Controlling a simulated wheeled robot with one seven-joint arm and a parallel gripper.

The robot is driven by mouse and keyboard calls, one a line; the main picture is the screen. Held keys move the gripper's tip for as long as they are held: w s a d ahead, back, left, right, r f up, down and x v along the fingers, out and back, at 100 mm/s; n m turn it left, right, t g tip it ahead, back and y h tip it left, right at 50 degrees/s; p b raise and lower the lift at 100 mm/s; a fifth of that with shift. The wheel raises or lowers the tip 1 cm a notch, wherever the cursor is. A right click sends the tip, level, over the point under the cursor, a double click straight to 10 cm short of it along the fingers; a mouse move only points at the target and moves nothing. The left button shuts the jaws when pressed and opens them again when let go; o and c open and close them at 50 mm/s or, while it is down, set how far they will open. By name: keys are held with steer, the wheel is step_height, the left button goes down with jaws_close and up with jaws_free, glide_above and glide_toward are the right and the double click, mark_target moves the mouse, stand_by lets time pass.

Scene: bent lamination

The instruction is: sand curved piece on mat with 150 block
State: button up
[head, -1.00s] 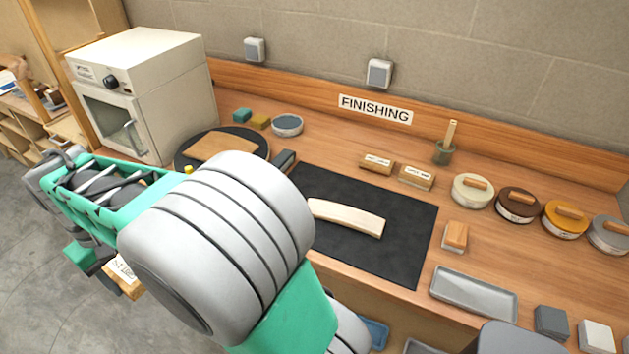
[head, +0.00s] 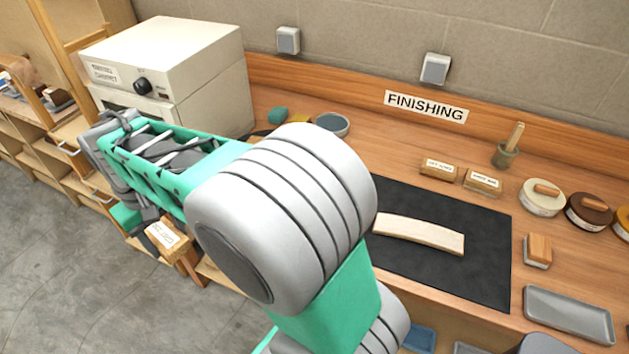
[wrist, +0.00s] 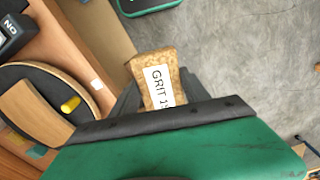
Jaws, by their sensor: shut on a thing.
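My gripper (head: 160,238) is at the left in the head view, out over the floor in front of the bench. It is shut on a sanding block (wrist: 155,80) whose label reads "GRIT 1" and then a partly covered digit. The block also shows in the head view (head: 168,236). The curved piece (head: 420,233), pale wood and slightly arched, lies on the black mat (head: 485,270) on the bench. The mat's left part is hidden behind my arm. The gripper and block are well apart from the curved piece.
Two labelled blocks (head: 483,180) stand behind the mat. Open floor (head: 75,270) lies below the gripper.

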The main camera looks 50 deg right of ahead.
steer(key=s+d+m, duration=0.3)
steer(key=d, duration=0.6)
steer(key=s+d+f+m, duration=0.1)
steer(key=s+d+m, duration=0.25)
steer(key=d, duration=0.65)
steer(key=s+d+m, duration=0.3)
steer(key=d+m, duration=0.1)
steer(key=d, duration=0.5)
steer(key=s+d+m, duration=0.4)
steer(key=s+d, duration=0.2)
steer(key=s, duration=0.6)
steer(key=s+d+f+m+g+b, duration=0.1)
steer(key=s+d+m, duration=0.4)
steer(key=s, duration=0.7)
steer(key=shift+s+d+g, duration=0.15)
steer(key=shift+d+g, duration=0.15)
steer(key=shift+d, duration=0.35)
